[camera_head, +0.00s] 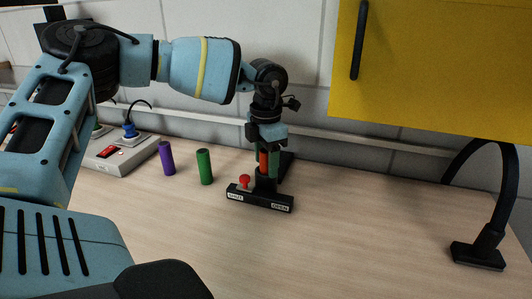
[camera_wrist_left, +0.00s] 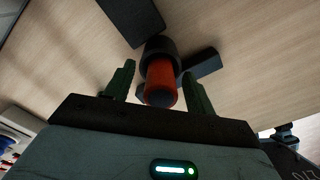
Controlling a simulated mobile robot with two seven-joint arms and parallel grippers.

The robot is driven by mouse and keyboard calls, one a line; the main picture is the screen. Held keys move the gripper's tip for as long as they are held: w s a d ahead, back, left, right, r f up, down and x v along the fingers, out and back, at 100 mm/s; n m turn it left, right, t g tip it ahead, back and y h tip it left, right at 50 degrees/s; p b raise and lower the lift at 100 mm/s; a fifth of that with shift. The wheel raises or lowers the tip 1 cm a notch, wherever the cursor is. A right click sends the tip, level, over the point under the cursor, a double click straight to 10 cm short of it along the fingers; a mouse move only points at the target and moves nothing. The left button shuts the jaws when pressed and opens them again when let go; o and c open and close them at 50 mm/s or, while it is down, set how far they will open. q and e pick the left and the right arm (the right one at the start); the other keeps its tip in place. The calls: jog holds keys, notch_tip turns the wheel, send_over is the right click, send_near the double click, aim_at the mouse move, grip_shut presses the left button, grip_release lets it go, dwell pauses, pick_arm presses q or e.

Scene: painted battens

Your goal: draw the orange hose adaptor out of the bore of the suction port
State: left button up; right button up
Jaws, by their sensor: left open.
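The orange hose adaptor (camera_head: 263,166) stands upright in the black suction port (camera_head: 265,183), with its upper part showing above the bore. The port sits on a black base with a SHUT label at its left end and an OPEN label at its right. A red-knobbed lever (camera_head: 244,181) stands by the SHUT end. My left gripper (camera_head: 268,159) points down over the port. In the left wrist view its green fingers are open on either side of the adaptor (camera_wrist_left: 161,82), with gaps between; the port's collar (camera_wrist_left: 160,49) shows beyond. My right gripper is not in view.
A green cylinder (camera_head: 205,167) and a purple cylinder (camera_head: 166,158) stand left of the port. A grey socket box (camera_head: 112,156) with a blue plug lies further left. A yellow cabinet (camera_head: 440,70) hangs above right; a black lamp (camera_head: 478,255) stands below. The table's front middle is clear.

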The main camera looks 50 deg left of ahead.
pick_arm(q)
jog(key=c, duration=1)
jog(key=shift+o, duration=1.3)
jog(key=c, duration=0.3)
jog(key=shift+r, duration=0.15)
